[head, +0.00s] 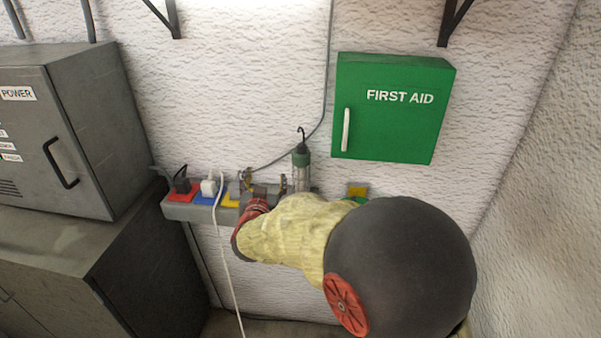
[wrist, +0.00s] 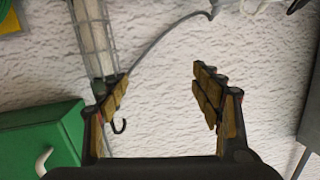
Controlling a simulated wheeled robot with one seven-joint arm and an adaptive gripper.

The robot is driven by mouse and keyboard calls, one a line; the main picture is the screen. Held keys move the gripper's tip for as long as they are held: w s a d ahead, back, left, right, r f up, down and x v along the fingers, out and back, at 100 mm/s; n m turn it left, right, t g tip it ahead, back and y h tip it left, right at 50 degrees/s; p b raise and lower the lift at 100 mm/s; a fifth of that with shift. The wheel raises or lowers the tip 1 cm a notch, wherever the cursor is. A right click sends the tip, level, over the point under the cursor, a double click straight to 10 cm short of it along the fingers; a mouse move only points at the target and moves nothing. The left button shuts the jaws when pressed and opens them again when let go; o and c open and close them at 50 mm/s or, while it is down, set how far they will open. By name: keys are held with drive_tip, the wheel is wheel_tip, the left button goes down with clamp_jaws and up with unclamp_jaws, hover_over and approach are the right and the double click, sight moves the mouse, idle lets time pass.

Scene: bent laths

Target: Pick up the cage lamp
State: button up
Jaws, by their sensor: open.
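The cage lamp (head: 301,172) stands upright by the wall in the head view, with a green collar and a dark hook on top; its lower end is hidden behind my arm. In the wrist view the lamp (wrist: 95,35) appears upside down at the upper left, its hook (wrist: 119,125) pointing down. My gripper (wrist: 161,86) is open and empty. Its left finger in that view overlaps the lamp's collar, and the lamp is not between the fingers. In the head view my gripper (head: 265,188) is just left of the lamp, partly hidden by my arm.
A grey socket rail (head: 180,211) with coloured sockets and plugs runs along the wall. A green first aid box (head: 395,125) hangs to the upper right. A grey power cabinet (head: 110,130) stands left. A white cord (head: 228,270) hangs down; a grey cable (head: 326,80) runs up the wall.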

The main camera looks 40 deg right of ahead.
sight(298, 174)
drive_tip(key=s+d+g+h, duration=0.1)
drive_tip(key=d, duration=0.1)
drive_tip(key=s+d+f+m+g+h, duration=0.1)
drive_tip(key=s+d+h, duration=0.1)
drive_tip(key=s+d+f+m+g+h, duration=0.1)
drive_tip(key=d, duration=0.2)
drive_tip(key=shift+s+h, duration=0.15)
drive_tip(key=shift+h, duration=0.15)
drive_tip(key=shift+w+d+m, duration=0.3)
drive_tip(key=shift+d, duration=0.45)
drive_tip(key=b+x, duration=0.1)
drive_tip(key=x, duration=0.1)
drive_tip(key=f+x, duration=0.1)
drive_tip(key=x, duration=0.2)
drive_tip(key=shift+w+a+b, duration=0.15)
drive_tip(key=shift+b, duration=0.25)
drive_tip(key=shift+w+d+r, duration=0.15)
drive_tip(key=shift+w+d, duration=0.1)
drive_tip(key=shift+d, duration=0.15)
drive_tip(key=shift+c, duration=1.1)
clamp_jaws()
drive_tip(key=shift+r, duration=0.1)
